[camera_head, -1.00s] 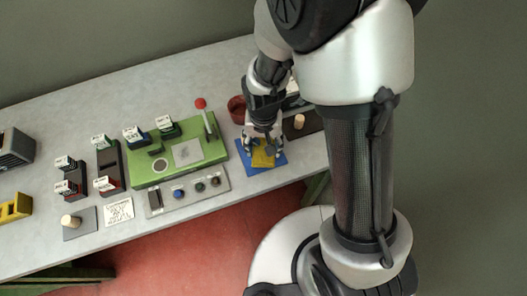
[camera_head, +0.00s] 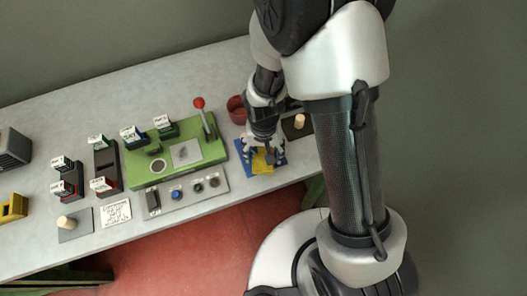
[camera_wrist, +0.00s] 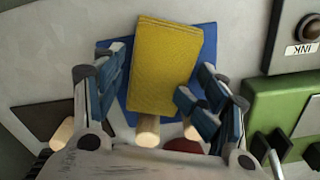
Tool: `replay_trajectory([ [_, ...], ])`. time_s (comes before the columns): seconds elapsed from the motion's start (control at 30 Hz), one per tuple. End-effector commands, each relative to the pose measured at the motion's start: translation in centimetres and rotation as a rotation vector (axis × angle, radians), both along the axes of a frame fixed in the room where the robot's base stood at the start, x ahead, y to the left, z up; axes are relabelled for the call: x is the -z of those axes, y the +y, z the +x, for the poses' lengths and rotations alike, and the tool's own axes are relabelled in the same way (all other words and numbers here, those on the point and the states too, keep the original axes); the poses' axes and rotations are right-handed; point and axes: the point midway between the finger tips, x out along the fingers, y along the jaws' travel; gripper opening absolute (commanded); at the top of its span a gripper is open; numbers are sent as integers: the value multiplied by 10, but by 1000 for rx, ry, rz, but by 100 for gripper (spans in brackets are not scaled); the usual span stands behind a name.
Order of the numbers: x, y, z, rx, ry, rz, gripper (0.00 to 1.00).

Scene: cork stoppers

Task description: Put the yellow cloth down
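The yellow cloth (camera_head: 263,162) lies folded on the blue mat (camera_head: 243,158) near the front edge of the table. In the wrist view the yellow cloth (camera_wrist: 165,65) overlaps the blue mat (camera_wrist: 207,50), a little askew. My gripper (camera_head: 263,148) is over the mat at the cloth's back side. In the wrist view my gripper (camera_wrist: 160,85) has its fingers spread, one on each side of the cloth. A gap shows between the left finger and the cloth. The exact height of the fingers above the mat is hard to tell.
A green board (camera_head: 150,165) with a red-knobbed lever (camera_head: 203,115) stands just left of the mat. A grey button panel (camera_head: 188,192) lies in front of it. A red pot (camera_head: 236,108) is behind. A cork stopper (camera_head: 299,121) stands on a dark pad (camera_head: 302,131) at right.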

Motion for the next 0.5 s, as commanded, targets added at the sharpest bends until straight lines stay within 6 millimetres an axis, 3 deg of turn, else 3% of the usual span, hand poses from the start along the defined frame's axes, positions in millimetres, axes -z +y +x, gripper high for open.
replay_trajectory([
  [0.17,0,0,0,0,0,0,81],
  [0.5,-2,0,0,0,0,0,81],
])
